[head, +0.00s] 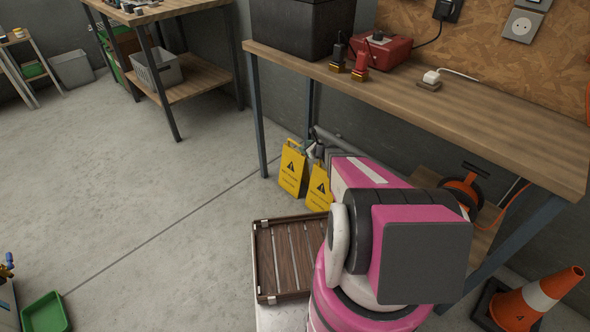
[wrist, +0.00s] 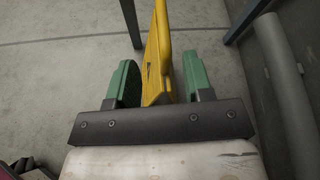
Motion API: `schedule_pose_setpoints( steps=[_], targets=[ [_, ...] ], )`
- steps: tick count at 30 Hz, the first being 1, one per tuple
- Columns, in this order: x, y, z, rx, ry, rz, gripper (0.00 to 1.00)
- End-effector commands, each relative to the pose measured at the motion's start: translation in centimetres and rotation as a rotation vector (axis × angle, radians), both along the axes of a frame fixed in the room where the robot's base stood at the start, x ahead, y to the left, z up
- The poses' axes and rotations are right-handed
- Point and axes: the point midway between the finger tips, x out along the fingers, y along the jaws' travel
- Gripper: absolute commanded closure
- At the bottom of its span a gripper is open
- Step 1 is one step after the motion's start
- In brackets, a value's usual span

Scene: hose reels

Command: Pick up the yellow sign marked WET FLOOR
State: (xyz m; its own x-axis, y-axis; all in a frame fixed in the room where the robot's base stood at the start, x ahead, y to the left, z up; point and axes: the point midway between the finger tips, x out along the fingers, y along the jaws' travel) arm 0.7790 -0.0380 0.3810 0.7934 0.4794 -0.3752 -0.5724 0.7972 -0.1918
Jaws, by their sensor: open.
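Two yellow signs with black warning triangles stand on the floor by the bench leg, a left one (head: 292,172) and a right one (head: 319,190) partly hidden by my arm. Their lettering is too small to read. In the wrist view, my gripper (wrist: 161,80) has its two green fingers apart, with a yellow sign (wrist: 157,45) seen nearly edge-on between them. No firm contact on both sides shows.
The wooden workbench (head: 470,103) overhangs close to my arm, with its dark leg (head: 256,115) beside the signs. A brown slatted crate (head: 264,262) lies in front. A grey pipe (wrist: 284,85) runs along the wall. An orange cone (head: 528,303) stands at lower right. Floor at left is open.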

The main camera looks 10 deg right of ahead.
Motion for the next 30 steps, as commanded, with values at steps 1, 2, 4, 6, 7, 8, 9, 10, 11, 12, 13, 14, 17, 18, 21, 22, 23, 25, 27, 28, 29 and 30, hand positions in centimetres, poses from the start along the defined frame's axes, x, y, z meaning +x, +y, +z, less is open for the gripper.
schedule_pose_setpoints(
  steps=[1, 2, 4, 6, 7, 8, 9, 10, 11, 12, 13, 14, 17, 18, 21, 22, 23, 25, 27, 28, 29, 30],
  targets=[
    [0.9, 0.4, -0.5, -0.001, 0.000, 0.001, 0.53],
    [1.3, 0.6, -0.7, -0.001, 0.000, 0.000, 0.53],
    [2.1, 1.1, -1.0, -0.001, -0.001, 0.002, 0.53],
    [2.7, 1.5, -1.3, -0.001, -0.001, 0.003, 0.53],
    [2.8, 1.6, -1.3, -0.001, -0.001, 0.002, 0.53],
    [2.9, 1.7, -1.3, -0.001, -0.001, 0.002, 0.53],
    [3.0, 1.7, -1.4, -0.001, -0.001, 0.002, 0.53],
    [3.1, 1.8, -1.4, -0.002, -0.002, 0.002, 0.53],
    [3.3, 1.8, -1.5, -0.002, -0.002, 0.002, 0.53],
    [3.6, 1.9, -1.6, -0.002, -0.002, 0.002, 0.53],
    [3.9, 2.0, -1.7, -0.002, -0.001, 0.002, 0.53],
    [4.2, 2.1, -1.9, -0.002, -0.001, 0.002, 0.53],
    [5.6, 2.6, -2.4, -0.003, -0.002, 0.002, 0.53],
    [6.1, 2.8, -2.6, -0.003, -0.002, 0.002, 0.53],
    [7.0, 3.5, -3.0, -0.004, -0.002, 0.004, 0.53],
    [7.2, 3.6, -3.1, -0.004, -0.002, 0.004, 0.53],
    [7.3, 3.7, -3.1, -0.004, -0.002, 0.004, 0.53],
    [7.3, 3.8, -3.1, -0.003, -0.001, 0.003, 0.53],
    [7.2, 3.7, -3.1, -0.003, -0.002, 0.002, 0.53],
    [7.2, 3.7, -3.1, -0.003, -0.002, 0.002, 0.53],
    [7.2, 3.7, -3.1, -0.003, -0.002, 0.002, 0.53],
    [7.2, 3.7, -3.1, -0.003, -0.002, 0.002, 0.60]
  ],
)
